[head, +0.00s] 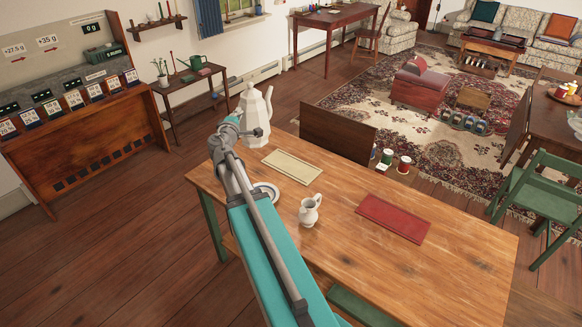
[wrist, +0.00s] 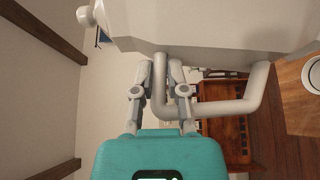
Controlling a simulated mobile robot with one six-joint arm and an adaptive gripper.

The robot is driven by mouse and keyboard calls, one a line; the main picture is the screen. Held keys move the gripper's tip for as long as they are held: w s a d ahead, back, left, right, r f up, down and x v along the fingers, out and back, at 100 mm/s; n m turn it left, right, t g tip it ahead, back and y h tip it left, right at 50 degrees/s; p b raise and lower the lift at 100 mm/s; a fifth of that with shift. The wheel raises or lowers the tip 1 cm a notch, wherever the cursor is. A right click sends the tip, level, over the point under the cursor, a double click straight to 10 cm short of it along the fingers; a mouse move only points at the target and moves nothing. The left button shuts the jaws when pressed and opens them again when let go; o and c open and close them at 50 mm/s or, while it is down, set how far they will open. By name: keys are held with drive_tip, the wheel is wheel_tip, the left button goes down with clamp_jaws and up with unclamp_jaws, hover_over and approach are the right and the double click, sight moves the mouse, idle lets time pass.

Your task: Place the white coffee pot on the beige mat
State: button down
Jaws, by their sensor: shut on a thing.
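The white coffee pot (head: 256,112), tall and faceted with a pointed lid, appears upright at the table's far left edge in the head view. Its body (wrist: 215,22) fills the top of the wrist view, and its squared handle (wrist: 260,95) reaches toward my gripper. My gripper (wrist: 168,72) is shut on the handle; in the head view my gripper (head: 236,125) is at the pot's left side, partly hidden by my arm. The beige mat (head: 292,166) lies bare on the wooden table, in front of and right of the pot.
A small white pitcher (head: 310,211) and a white saucer (head: 266,191), partly behind my arm, stand near the beige mat on the table (head: 430,272). A red mat (head: 393,217) lies to the right. The table's right and front parts are clear.

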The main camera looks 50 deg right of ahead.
drive_tip(key=shift+s+d, duration=0.1)
drive_tip(key=s+d+f+b, duration=0.4)
drive_tip(key=s+d, duration=0.2)
drive_tip(key=s, duration=0.1)
drive_tip(key=s+d+f+b, duration=0.5)
drive_tip(key=s+d, duration=0.2)
drive_tip(key=s, duration=0.1)
drive_tip(key=shift+s, duration=0.3)
drive_tip(key=w+d+f+b, duration=0.4)
drive_tip(key=w+f+b, duration=0.5)
drive_tip(key=w, duration=0.3)
drive_tip(key=shift+w, duration=0.25)
idle(0.4)
drive_tip(key=shift+w+d+f, duration=0.1)
drive_tip(key=shift+d+f, duration=0.05)
